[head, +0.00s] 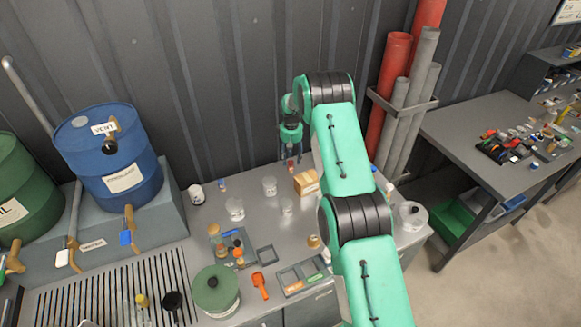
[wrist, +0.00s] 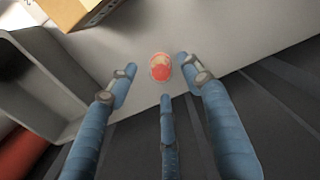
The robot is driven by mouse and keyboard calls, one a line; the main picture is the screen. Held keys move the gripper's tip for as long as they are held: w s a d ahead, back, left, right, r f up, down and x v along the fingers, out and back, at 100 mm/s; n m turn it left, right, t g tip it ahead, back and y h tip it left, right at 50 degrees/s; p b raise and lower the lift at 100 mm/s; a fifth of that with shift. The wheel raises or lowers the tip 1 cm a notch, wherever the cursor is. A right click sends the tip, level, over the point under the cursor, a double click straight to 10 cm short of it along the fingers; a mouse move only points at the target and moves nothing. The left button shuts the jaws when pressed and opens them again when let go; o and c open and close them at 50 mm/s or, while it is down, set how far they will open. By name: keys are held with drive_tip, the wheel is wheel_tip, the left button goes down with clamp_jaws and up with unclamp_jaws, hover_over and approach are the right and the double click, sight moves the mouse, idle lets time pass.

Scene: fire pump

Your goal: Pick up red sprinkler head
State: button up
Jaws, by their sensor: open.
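The red sprinkler head (wrist: 160,68) is small and round, red with a paler top part, and sits on the grey bench top in the wrist view. In the head view a small reddish item (head: 290,166), likely the same one, stands near the back edge of the bench under my gripper. My gripper (head: 290,146) points down over it. In the wrist view its blue fingers are spread, with the sprinkler head beyond and between the tips. No finger visibly touches it, and nothing is held.
A cardboard box (head: 307,182) stands close by on the bench, to the right in the head view. Clear jars (head: 269,186) stand to the left. The corrugated wall (head: 230,90) rises behind the bench. Red and grey pipes (head: 392,75) stand to the right.

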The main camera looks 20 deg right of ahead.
sight(291, 161)
idle(0.3)
drive_tip(key=shift+a+f+p, duration=0.1)
drive_tip(key=shift+f+p, duration=0.2)
drive_tip(key=shift+f, duration=2.25)
clamp_jaws()
